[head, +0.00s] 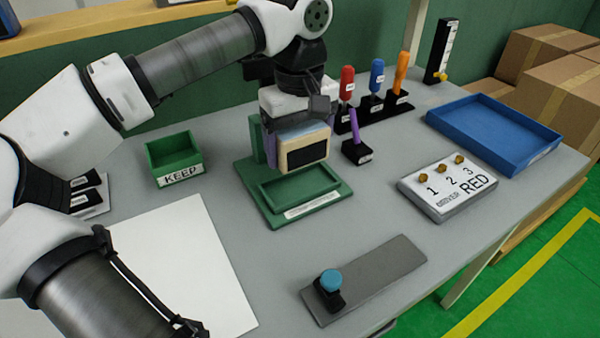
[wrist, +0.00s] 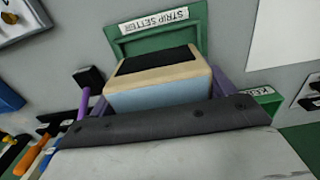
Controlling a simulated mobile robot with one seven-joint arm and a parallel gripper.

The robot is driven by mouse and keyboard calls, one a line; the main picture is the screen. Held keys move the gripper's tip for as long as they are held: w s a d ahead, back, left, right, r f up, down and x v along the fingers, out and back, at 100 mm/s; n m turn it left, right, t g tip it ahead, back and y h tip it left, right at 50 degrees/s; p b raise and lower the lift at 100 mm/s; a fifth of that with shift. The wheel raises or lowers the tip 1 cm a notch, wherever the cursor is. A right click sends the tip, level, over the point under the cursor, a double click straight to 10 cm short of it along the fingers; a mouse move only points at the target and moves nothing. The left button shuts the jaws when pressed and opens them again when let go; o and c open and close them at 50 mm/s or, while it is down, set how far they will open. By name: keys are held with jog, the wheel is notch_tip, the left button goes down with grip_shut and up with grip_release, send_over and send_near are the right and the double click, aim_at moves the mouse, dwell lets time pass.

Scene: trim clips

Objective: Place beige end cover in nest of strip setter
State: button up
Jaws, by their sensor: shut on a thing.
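The beige end cover (head: 305,153) has a black face and a pale blue side, and is held in my gripper (head: 288,148). It also shows in the wrist view (wrist: 160,76), between purple fingers. My gripper is shut on it. The strip setter (head: 335,197) is a green fixture with a raised rectangular nest (head: 300,188) and a white label. The cover appears above the back part of the nest in the head view. In the wrist view the cover hides much of the strip setter (wrist: 125,22). I cannot tell the gap between them.
A green KEEP bin (head: 173,158) stands left of the setter. A purple-handled tool in a black block (head: 357,153) stands close to its right. Behind are screwdrivers in a rack (head: 375,105). A numbered board (head: 447,186), blue tray (head: 495,130) and grey plate (head: 380,275) lie around.

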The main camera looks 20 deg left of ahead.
aim_at(300, 127)
jog(key=shift+f, duration=3.5)
jog(key=shift+f, duration=0.15)
jog(key=o, duration=0.8)
jog(key=shift+c, duration=0.2)
notch_tip(300, 127, up, 12)
jog(key=shift+r, duration=0.2)
